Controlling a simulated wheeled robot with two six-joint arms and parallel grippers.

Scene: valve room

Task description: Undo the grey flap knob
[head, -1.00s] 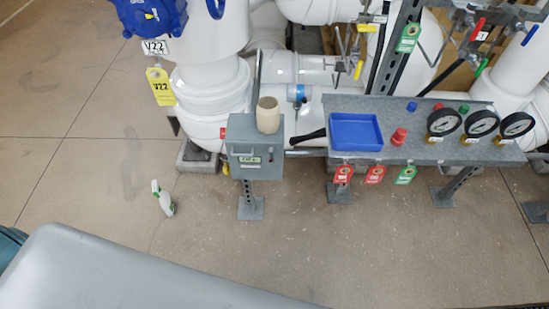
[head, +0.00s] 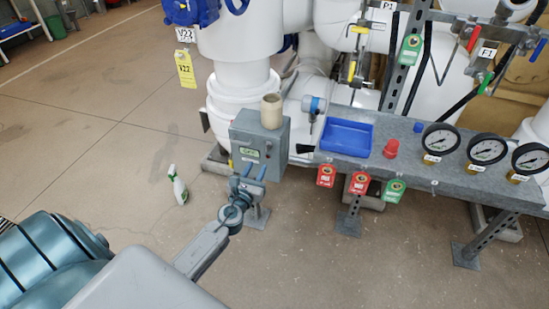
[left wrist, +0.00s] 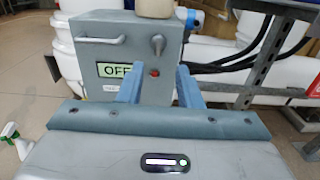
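A grey box (head: 249,131) stands on a post at the centre of the head view. In the left wrist view the grey box (left wrist: 88,56) carries a grey flap knob (left wrist: 158,44) at the upper right of its front. My left gripper (head: 254,172) is in front of the box, below the knob. Its two blue fingers (left wrist: 159,84) are apart with nothing between them. My right gripper is not in view.
A beige cup (head: 271,111) stands on the box. A grey shelf (head: 425,166) to the right holds a blue tray (head: 346,135), a red cap (head: 391,148) and gauges (head: 487,149). White pipes stand behind. A spray bottle (head: 178,186) stands on open floor at left.

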